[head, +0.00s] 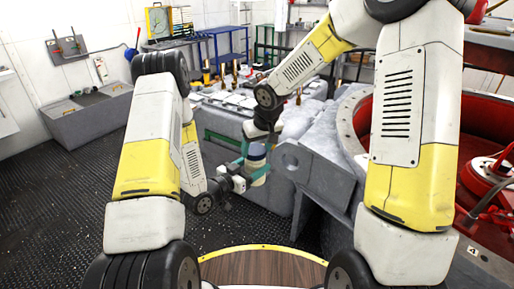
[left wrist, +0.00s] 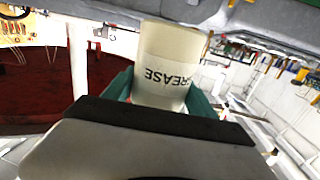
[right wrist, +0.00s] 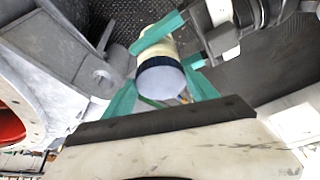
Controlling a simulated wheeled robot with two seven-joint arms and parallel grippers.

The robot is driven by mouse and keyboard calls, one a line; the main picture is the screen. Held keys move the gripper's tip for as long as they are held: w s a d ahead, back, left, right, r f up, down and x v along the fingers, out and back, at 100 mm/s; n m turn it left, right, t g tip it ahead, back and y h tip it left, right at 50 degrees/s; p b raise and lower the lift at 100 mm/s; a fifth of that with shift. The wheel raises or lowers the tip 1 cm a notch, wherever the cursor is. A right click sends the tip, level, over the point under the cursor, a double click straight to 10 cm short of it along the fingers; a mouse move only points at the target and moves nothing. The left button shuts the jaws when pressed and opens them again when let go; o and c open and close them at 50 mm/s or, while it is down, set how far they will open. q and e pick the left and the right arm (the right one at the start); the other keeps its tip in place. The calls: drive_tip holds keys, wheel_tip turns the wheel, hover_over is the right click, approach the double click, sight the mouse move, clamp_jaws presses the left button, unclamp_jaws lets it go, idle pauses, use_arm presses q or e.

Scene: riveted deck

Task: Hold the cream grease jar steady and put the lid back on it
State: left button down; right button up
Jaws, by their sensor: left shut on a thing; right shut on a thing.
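The cream grease jar (head: 258,174) is held in the air ahead of me, roughly upright. My left gripper (left wrist: 160,95) is shut on its body, with a teal finger on each side; the jar (left wrist: 168,62) shows upside-down lettering there. My right gripper (right wrist: 160,95) is above the jar in the head view, shut on the lid. The lid (right wrist: 160,80), with a pale face and dark blue rim, sits in line with the jar's top end in the right wrist view. I cannot tell whether it is seated or just above. The left wrist view hides the lid.
A grey block-like structure (head: 318,165) stands close right of the jar. Beyond it is a round red-lined housing (head: 358,120). A wooden round top (head: 262,268) with a yellow edge lies nearest me. Dark studded floor (head: 60,190) is clear at the left.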

drive_tip(key=shift+f, duration=0.55)
idle(0.4)
